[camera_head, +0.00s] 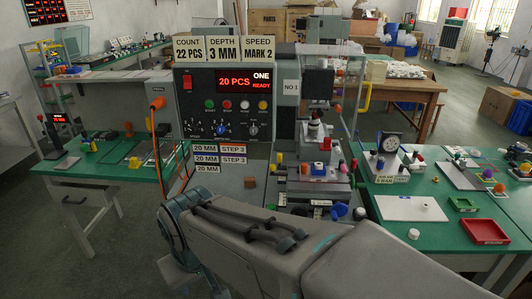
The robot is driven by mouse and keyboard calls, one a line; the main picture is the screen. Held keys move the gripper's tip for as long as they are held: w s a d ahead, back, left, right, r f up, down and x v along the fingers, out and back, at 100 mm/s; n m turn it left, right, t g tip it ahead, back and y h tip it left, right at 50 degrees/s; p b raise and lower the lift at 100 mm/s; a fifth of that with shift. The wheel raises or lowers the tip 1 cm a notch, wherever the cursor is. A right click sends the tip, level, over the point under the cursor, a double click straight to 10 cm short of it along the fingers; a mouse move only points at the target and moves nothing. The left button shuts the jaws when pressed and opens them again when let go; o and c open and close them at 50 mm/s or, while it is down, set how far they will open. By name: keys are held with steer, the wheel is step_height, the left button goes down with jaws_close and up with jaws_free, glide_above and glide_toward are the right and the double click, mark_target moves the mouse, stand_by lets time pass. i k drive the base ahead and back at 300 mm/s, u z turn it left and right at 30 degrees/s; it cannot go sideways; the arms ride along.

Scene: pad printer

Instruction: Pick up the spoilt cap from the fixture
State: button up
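The pad printer (222,105) stands in the middle, its display reading "20 PCS ONE READY". To the right of its panel is a stack of slides and knobs that looks like the fixture (318,184). A small red piece (325,145) shows at its top, above a white-and-blue block (318,169); I cannot tell if the red piece is the spoilt cap. My grey arm crosses the lower middle in front of the printer and hides part of its base. My gripper is not visible.
On the right green table are a white plate (408,208), a small white round piece (414,234), a red tray (485,232), a green tray (462,204) and a dial gauge (389,143). A brown block (249,182) lies left of the fixture. Another green bench (105,170) stands left.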

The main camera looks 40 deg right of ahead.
mark_target(318, 165)
steer(key=i, duration=0.85)
steer(key=z, duration=2.25)
steer(key=i, duration=0.5)
